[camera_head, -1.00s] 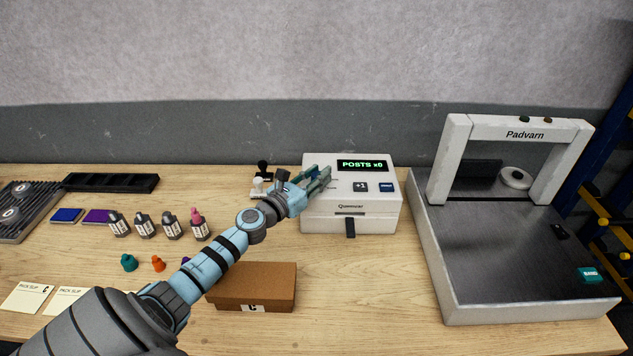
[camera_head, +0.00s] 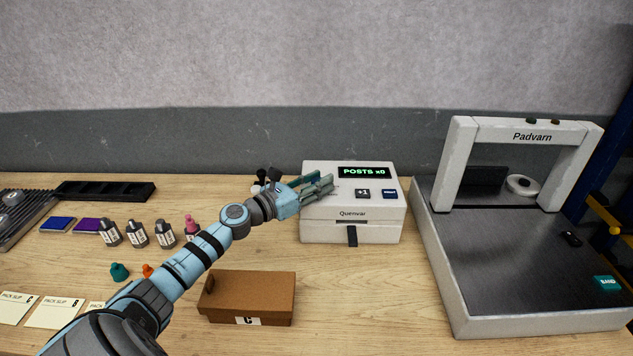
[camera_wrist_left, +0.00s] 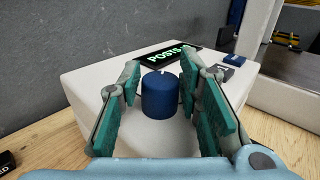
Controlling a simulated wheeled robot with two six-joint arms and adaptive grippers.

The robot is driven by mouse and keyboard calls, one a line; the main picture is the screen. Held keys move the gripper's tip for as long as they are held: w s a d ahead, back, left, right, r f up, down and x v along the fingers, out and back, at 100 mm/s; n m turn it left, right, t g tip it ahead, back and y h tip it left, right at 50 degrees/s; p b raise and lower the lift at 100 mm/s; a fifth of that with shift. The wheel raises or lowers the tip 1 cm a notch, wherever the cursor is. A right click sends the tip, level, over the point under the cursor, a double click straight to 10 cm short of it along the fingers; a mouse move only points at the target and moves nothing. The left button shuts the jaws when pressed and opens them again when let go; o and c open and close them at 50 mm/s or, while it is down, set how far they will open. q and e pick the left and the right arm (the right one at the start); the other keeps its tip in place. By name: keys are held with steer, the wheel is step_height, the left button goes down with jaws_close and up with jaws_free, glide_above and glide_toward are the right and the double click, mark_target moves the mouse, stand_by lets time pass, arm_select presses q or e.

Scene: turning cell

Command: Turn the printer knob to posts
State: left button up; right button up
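The white printer (camera_head: 365,228) stands on the bench near the back wall. Its green display (camera_head: 364,172) reads "POSTS x0". In the left wrist view, the dark blue knob (camera_wrist_left: 160,95) sits on the printer's top, its pale mark on the far side, towards the display. My left gripper (camera_head: 330,184) is over the left part of the printer's top and hides the knob in the head view. In the left wrist view its fingers (camera_wrist_left: 165,105) are open on either side of the knob, with a visible gap. My right gripper is not in view.
A "+1" button (camera_head: 362,194) and a blue button (camera_head: 389,194) are right of the gripper. Dark and white stamps (camera_head: 262,180) stand close left of the printer. A brown box (camera_head: 248,295) lies in front; the Padvarn machine (camera_head: 530,270) is to the right.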

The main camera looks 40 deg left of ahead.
arm_select(q)
steer(key=shift+o, duration=0.8)
step_height(320, 180, up, 10)
steer(key=shift+r, duration=0.1)
steer(key=shift+w, duration=0.1)
